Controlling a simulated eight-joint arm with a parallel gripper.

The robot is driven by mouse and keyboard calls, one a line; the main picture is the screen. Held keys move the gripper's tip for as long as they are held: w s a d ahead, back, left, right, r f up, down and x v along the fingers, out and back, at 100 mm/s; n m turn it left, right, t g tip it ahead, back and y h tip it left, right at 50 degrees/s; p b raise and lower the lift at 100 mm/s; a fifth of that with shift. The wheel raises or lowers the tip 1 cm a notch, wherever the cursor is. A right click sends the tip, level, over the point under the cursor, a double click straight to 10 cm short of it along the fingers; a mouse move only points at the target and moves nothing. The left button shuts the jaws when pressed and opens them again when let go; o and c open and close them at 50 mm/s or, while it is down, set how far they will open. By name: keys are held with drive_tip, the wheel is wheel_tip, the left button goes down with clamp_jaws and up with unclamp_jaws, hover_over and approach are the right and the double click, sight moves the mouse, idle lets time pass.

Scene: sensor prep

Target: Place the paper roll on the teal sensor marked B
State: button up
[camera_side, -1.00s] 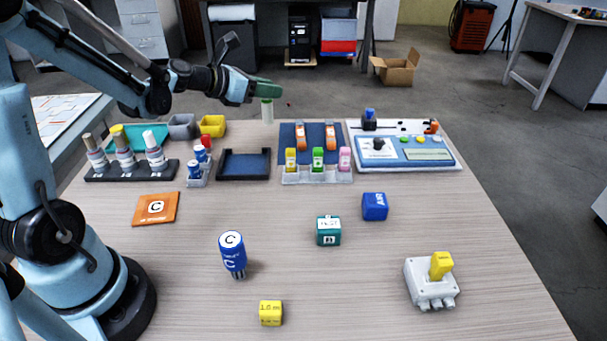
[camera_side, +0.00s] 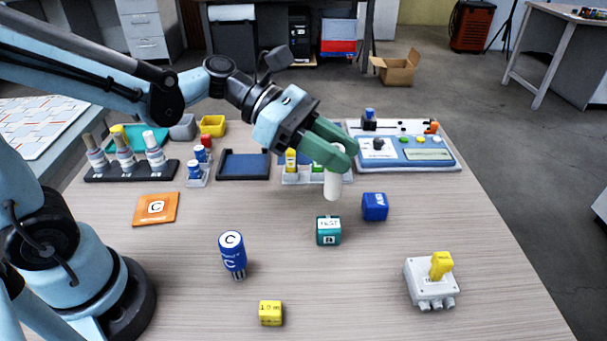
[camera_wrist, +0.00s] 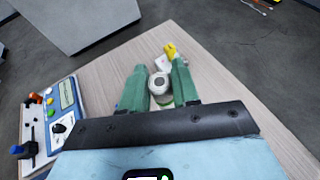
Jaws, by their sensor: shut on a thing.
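My gripper (camera_side: 338,158) has green fingers and is shut on the white paper roll (camera_side: 332,186), which hangs upright below the fingertips. The roll's round end shows between the fingers of my gripper (camera_wrist: 160,83) in the wrist view, where the paper roll (camera_wrist: 157,80) covers what lies beneath. The teal sensor (camera_side: 328,231) is a small cube with a white label on top and a mark on its front, too small to read surely. It stands on the table, below the roll in the side picture, apart from it.
A blue cube (camera_side: 375,207) stands close to the right of the teal sensor. A blue cylinder marked C (camera_side: 232,254), a yellow cube (camera_side: 271,313) and a white box with a yellow part (camera_side: 430,284) stand nearer. Racks and a blue panel (camera_side: 412,150) line the back.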

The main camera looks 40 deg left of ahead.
drive_tip(key=s+d+r+m+g+h, duration=0.1)
drive_tip(key=s+d+r+m+g, duration=0.1)
drive_tip(key=s+d+m+g, duration=0.4)
drive_tip(key=shift+w+a+f+n+t, duration=0.3)
drive_tip(key=shift+w+a+f, duration=1.05)
drive_tip(key=shift+f, duration=0.55)
drive_tip(key=shift+w+a+f+n+t, duration=0.15)
drive_tip(key=shift+w+a+f+n, duration=0.2)
drive_tip(key=shift+w+a+f, duration=1.3)
drive_tip(key=shift+w+a+f+n+t, duration=0.3)
drive_tip(key=shift+w+a+f, duration=0.65)
drive_tip(key=shift+f, duration=1.25)
drive_tip(key=shift+w+d+f, duration=0.1)
drive_tip(key=o, duration=1)
drive_tip(key=shift+o, duration=0.2)
